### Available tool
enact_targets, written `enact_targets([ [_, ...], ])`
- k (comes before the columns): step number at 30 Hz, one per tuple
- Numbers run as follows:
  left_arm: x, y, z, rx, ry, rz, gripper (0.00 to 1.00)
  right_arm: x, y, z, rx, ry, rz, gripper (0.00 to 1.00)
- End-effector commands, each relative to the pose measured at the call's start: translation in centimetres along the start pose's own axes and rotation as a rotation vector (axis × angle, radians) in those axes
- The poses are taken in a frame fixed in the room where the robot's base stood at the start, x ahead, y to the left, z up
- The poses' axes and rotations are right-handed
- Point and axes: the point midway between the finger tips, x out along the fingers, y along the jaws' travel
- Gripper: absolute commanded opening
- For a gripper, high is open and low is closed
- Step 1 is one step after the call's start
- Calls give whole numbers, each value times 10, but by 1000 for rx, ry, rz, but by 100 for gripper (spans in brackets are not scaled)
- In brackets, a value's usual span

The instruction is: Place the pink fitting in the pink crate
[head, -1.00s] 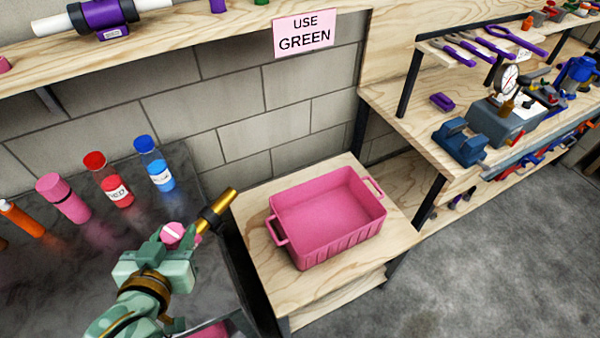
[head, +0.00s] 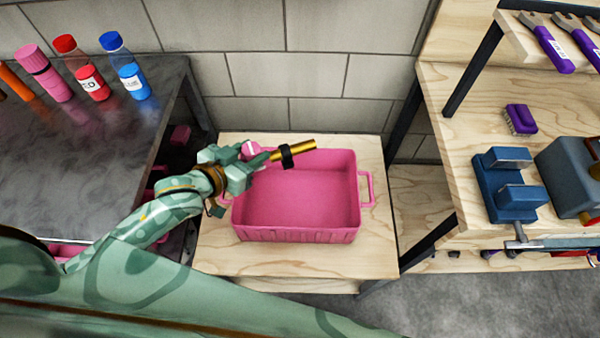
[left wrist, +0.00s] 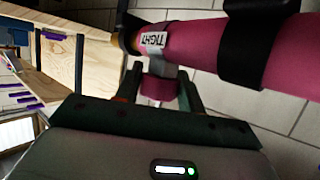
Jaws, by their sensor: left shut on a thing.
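The pink fitting (head: 250,149) has a pink part and a gold tube end with a black band. My left gripper (head: 259,162) is shut on it. In the left wrist view the fitting (left wrist: 190,42) is a large pink tube with black bands and a label reading "TIGHT", and the fingers (left wrist: 162,88) close on its pink stem. The pink crate (head: 298,235) is open-topped and looks empty. The gripper is above the crate's left side, with the gold end pointing right over its back part. Part of the fitting is hidden by the gripper. My right gripper is out of view.
The crate stands on a wooden stand (head: 250,262) against a block wall. On the dark table (head: 110,150) at left are a pink bottle (head: 45,75), a red bottle (head: 85,70) and a blue bottle (head: 125,68). A wooden workbench (head: 450,90) with tools stands at right.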

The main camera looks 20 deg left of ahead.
Motion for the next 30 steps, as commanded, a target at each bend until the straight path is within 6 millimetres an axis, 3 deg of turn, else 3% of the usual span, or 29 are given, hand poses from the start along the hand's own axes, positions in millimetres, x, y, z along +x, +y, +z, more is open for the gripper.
enact_targets([
  [6, 69, 21, 6, -5, 4, 1, 10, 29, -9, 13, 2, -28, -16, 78],
  [12, 116, 34, 30, -4, -2, 1, 10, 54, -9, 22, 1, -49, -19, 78],
  [20, 135, 39, 37, -2, 2, 0, 10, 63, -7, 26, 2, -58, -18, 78],
  [26, 153, 41, 69, -2, -4, 1, 10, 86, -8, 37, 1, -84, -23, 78],
  [29, 154, 41, 70, -2, 0, 0, 10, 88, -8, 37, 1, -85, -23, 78],
  [30, 153, 41, 68, -2, 1, 0, 5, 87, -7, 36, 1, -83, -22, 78],
])
